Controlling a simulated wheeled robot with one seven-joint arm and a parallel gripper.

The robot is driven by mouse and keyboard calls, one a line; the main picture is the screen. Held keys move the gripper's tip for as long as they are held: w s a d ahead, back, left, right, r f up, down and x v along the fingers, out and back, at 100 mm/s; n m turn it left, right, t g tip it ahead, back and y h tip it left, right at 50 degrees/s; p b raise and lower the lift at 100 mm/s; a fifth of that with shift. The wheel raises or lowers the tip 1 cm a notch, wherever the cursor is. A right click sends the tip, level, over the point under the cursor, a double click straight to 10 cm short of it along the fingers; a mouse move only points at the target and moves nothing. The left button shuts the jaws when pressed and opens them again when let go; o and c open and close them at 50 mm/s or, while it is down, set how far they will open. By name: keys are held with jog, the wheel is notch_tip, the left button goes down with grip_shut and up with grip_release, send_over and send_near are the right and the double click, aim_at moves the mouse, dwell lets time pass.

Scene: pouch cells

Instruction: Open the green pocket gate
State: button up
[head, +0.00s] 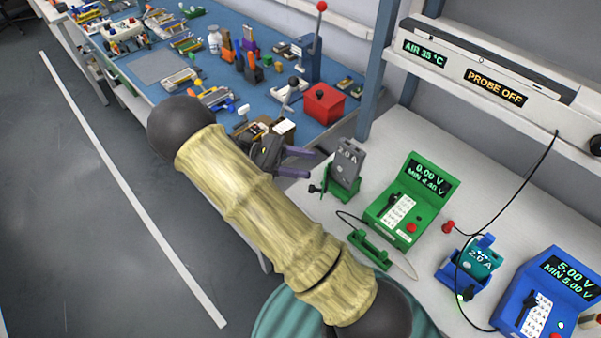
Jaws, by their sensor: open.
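My gripper (305,163) has two purple fingers, spread apart with nothing visible between them. It is left of a grey pouch cell (346,161) marked 2.0 A, which stands tilted in a small green holder (329,187) with a black knob on its left side. Its fingers point toward this holder, with a small gap in the picture. A low green pocket (370,250) lies in front of the green meter (403,221), with a thin dark cable running to it. I cannot tell which green part is the gate, or whether it is open or shut.
A blue pocket (450,284) holds a teal cell (480,260) beside a blue meter (530,318). Black cables hang over the white bench (410,140). A shelf with AIR 35 °C and PROBE OFF displays overhangs it. A cluttered blue bench (235,45) lies behind.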

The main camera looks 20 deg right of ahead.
jog(key=shift+r, duration=0.25)
jog(key=shift+c, duration=0.2)
